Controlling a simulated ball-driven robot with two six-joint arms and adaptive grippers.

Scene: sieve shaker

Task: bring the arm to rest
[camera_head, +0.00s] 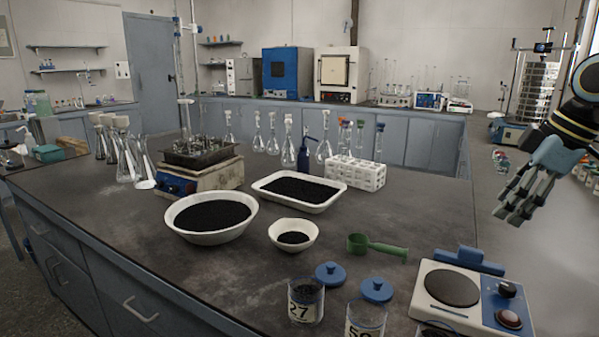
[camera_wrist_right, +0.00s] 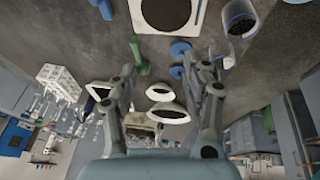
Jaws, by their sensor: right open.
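My right gripper (camera_head: 512,214) hangs in the air at the right side of the head view, its fingers pointing down and to the left. It is open and nothing is between its fingers. It is apart from the bench (camera_head: 330,225) and the things on it. In the right wrist view the spread fingers of the gripper (camera_wrist_right: 170,68) frame the bench, with a green scoop (camera_wrist_right: 138,56) and white bowls beyond them. My left gripper is in neither view.
A hot plate (camera_head: 452,288) stands on the bench at lower right, below the gripper. Near it are a green scoop (camera_head: 377,247), blue lids (camera_head: 377,290), jars (camera_head: 305,302) and bowls of black grains (camera_head: 212,216). A sieve stack (camera_head: 537,92) stands behind my right arm.

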